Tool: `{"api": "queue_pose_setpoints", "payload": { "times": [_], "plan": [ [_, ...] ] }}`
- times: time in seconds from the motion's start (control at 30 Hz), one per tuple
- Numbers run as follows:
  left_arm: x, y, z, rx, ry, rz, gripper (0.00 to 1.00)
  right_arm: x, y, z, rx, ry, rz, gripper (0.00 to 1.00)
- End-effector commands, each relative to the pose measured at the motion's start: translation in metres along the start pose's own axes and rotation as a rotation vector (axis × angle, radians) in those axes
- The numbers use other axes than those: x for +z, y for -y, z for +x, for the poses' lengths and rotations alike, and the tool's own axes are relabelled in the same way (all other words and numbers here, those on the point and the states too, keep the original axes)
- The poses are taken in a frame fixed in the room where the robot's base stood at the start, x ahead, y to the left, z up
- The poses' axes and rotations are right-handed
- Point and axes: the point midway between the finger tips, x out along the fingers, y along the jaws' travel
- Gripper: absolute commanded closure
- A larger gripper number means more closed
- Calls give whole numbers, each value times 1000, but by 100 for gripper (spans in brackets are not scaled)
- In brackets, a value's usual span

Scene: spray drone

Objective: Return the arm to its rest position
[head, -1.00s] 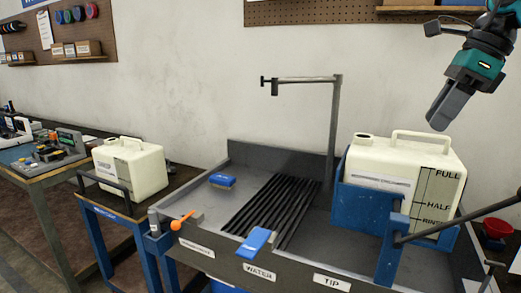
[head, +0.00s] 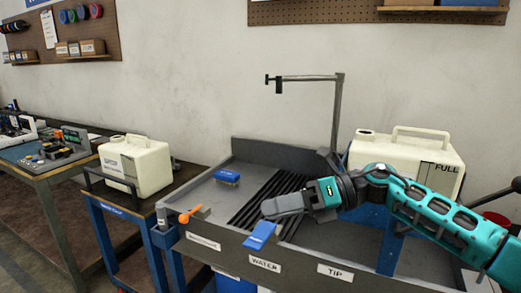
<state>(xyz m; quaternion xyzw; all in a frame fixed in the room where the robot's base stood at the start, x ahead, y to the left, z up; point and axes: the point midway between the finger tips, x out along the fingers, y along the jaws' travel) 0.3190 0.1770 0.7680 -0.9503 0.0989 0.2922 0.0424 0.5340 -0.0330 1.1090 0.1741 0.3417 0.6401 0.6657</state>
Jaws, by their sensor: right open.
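My right arm reaches in from the lower right, and its gripper (head: 268,208) points left over the wash sink (head: 222,239). Its fingers overlap in the picture, and nothing shows held in them. The arm passes in front of the cream tank (head: 428,155) marked FULL in its blue holder (head: 377,215), hiding the tank's lower part. My left gripper is not in view.
A blue-topped brush (head: 227,175) lies in the sink and a blue lever (head: 260,234) sits at its front edge. A bent pipe (head: 338,110) rises behind. Another cream tank (head: 150,168) stands on a cart at left.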

Motion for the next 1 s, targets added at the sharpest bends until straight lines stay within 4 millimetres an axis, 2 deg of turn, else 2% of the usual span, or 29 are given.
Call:
{"api": "queue_pose_setpoints", "payload": {
  "times": [0.03,0.1,0.23,0.43,0.57,0.67,0.77,0.87,0.9,1.0],
  "plan": [
    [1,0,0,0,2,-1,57,-10,-1,17,57,69,81,55],
    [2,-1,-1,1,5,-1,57,-17,-2,32,121,175,194,55],
    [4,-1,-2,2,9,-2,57,-30,0,48,226,376,430,55],
    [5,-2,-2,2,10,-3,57,-59,21,47,340,688,840,55],
    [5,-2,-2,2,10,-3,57,-92,44,35,385,892,1128,55],
    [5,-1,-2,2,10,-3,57,-128,64,22,403,1050,1355,55],
    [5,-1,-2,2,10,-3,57,-173,83,8,406,1210,1582,55],
    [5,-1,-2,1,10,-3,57,-228,96,-7,393,1371,1809,55],
    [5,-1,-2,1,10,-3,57,-252,100,-13,383,1437,1898,55],
    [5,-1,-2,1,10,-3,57,-311,103,-27,351,1590,2097,55]
  ]
}}
